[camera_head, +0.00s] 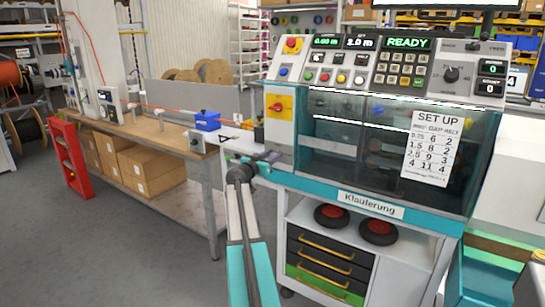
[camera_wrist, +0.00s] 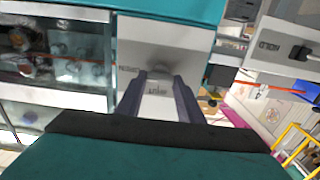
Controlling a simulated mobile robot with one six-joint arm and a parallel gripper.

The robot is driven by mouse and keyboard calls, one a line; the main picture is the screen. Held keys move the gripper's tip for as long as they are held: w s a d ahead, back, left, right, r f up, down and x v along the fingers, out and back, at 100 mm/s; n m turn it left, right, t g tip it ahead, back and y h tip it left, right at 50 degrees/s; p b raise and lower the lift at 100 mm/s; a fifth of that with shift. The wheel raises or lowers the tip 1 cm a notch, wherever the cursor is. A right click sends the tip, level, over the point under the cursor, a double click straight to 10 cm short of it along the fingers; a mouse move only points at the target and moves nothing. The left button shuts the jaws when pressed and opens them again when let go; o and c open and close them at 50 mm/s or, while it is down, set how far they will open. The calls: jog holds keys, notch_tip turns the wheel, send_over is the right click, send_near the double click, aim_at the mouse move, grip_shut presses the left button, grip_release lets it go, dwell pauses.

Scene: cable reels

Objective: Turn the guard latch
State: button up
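The machine's transparent guard (camera_head: 345,148) is down over its front, with a "SET UP" sheet on it. My gripper (camera_head: 268,157) is at the machine's front left corner, beside the guard and below the red and yellow rotary switch (camera_head: 279,106). In the wrist view my gripper (camera_wrist: 161,78) has its two dark fingers apart, facing a pale grey panel (camera_wrist: 135,35). A small grey fitting (camera_wrist: 158,69), perhaps the guard latch, shows between and beyond the fingertips. Its shape is unclear, and I cannot tell whether the fingers touch it. In the head view my gripper hides this spot.
A workbench (camera_head: 150,128) with a blue box (camera_head: 207,121) and a red cable stands to the left. A control panel reading READY (camera_head: 408,43) tops the machine. Reels (camera_head: 379,231) sit on the shelf below. Grey floor is clear at the front left.

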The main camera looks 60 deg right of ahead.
jog(key=c, duration=0.4)
jog(key=shift+f+n+b, duration=0.15)
jog(key=shift+n+b, duration=0.35)
jog(key=shift+b, duration=0.25)
jog(key=n+b, duration=0.1)
jog(key=n, duration=0.7)
jog(key=n+b, duration=0.2)
jog(key=n, duration=0.6)
jog(key=shift+w+n, duration=0.2)
jog(key=shift+n, duration=0.2)
jog(key=shift+f, duration=0.1)
jog(key=o, duration=1)
